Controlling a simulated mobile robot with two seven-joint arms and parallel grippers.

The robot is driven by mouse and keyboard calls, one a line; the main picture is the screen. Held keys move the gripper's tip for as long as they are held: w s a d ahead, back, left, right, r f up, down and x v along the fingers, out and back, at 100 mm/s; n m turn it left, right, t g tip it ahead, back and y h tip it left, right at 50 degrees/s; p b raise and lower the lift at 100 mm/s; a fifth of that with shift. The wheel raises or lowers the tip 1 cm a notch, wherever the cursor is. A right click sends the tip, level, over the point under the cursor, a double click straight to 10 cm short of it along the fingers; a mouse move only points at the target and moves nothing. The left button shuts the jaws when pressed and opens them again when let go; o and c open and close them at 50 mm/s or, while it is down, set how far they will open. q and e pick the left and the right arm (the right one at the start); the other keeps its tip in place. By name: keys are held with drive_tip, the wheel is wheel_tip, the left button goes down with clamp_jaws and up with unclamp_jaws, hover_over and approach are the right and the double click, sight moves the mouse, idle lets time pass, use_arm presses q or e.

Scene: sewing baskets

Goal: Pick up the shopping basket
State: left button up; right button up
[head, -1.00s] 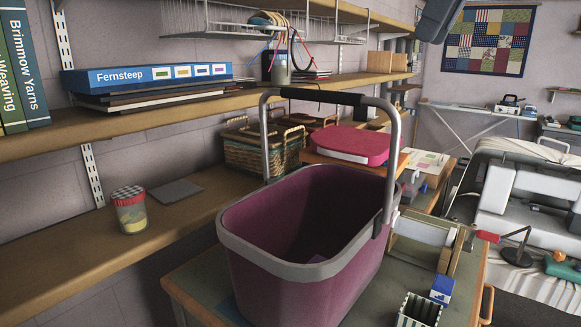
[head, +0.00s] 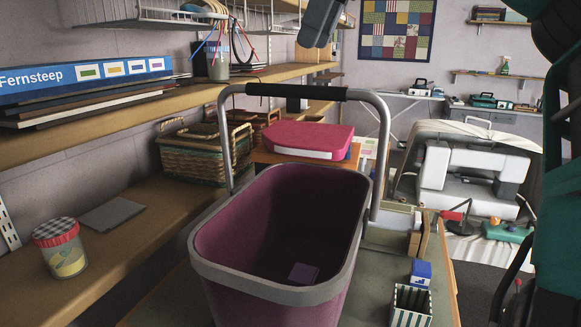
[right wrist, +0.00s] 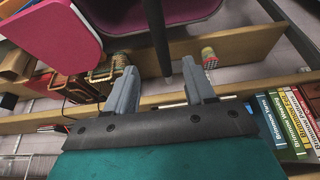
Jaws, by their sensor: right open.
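The shopping basket (head: 330,302) is plum with a grey rim and stands on a small table in the middle of the head view. Its grey handle is raised, with a black grip (head: 297,92) across the top. A small purple patch (head: 303,273) shows inside the basket. My right gripper (head: 320,22) is partly cut off by the top edge, above the handle in the picture. In the right wrist view its two grey fingers (right wrist: 159,66) are apart, with the dark handle grip (right wrist: 156,30) in line with the gap between them. No hold on it shows. My left gripper is not in view.
A striped box (head: 410,305) and a small blue box (head: 420,272) stand right of the basket. A pink-lidded box (head: 308,140) is behind it. A jar (head: 61,249) and woven baskets (head: 195,160) sit on the left shelf. A sewing machine (head: 470,172) is at right.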

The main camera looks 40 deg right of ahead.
sight(294, 92)
drive_tip(key=x, duration=0.5)
drive_tip(key=shift+s+x, duration=0.2)
drive_tip(key=shift+x, duration=2.4)
drive_tip(key=shift+f, duration=0.3)
drive_tip(key=shift+c, duration=0.3)
clamp_jaws()
drive_tip(key=shift+r, duration=0.15)
